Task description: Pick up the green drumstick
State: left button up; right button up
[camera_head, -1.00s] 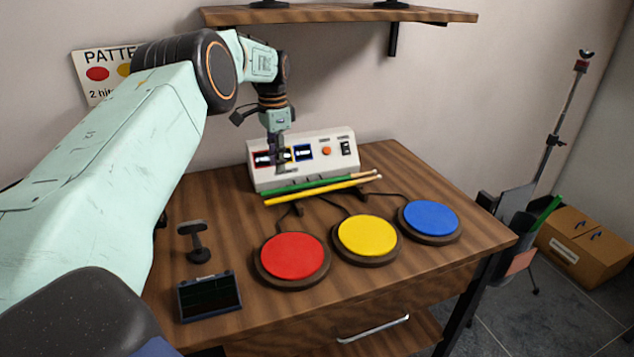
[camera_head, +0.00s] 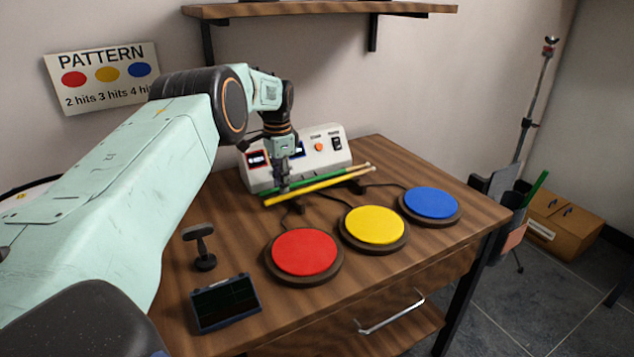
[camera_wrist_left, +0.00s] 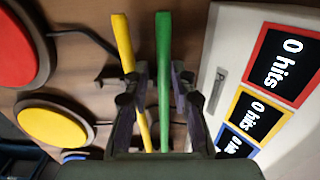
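The green drumstick (camera_head: 320,178) lies on the wooden table in front of the white console, beside the yellow drumstick (camera_head: 318,187). My left gripper (camera_head: 284,187) points down over the green drumstick's coloured end. In the left wrist view, the two fingers (camera_wrist_left: 159,80) are spread, with the green drumstick (camera_wrist_left: 164,45) between them and a gap on each side. The yellow drumstick (camera_wrist_left: 123,40) passes close to the left finger, which partly hides it. My right gripper is not in view.
The white console (camera_head: 318,150) stands just behind the sticks. Red (camera_head: 304,252), yellow (camera_head: 375,225) and blue (camera_head: 431,202) pads sit in front and to the right. A small black screen (camera_head: 226,302) and a dark stand (camera_head: 201,245) are at the left front.

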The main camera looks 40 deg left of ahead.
pick_arm(q)
jog(key=shift+s+a+f, duration=0.15)
jog(key=shift+a+f, duration=0.05)
jog(key=shift+a, duration=0.25)
jog(key=shift+w+d, duration=0.3)
jog(key=shift+c, duration=1.3)
jog(key=shift+d, duration=0.1)
jog(key=shift+c, duration=0.8)
jog(key=shift+s+a, duration=0.15)
jog(key=shift+a, duration=0.15)
grip_shut()
jog(key=shift+d, duration=0.1)
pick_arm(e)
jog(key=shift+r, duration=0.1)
pick_arm(q)
jog(key=shift+d, duration=0.1)
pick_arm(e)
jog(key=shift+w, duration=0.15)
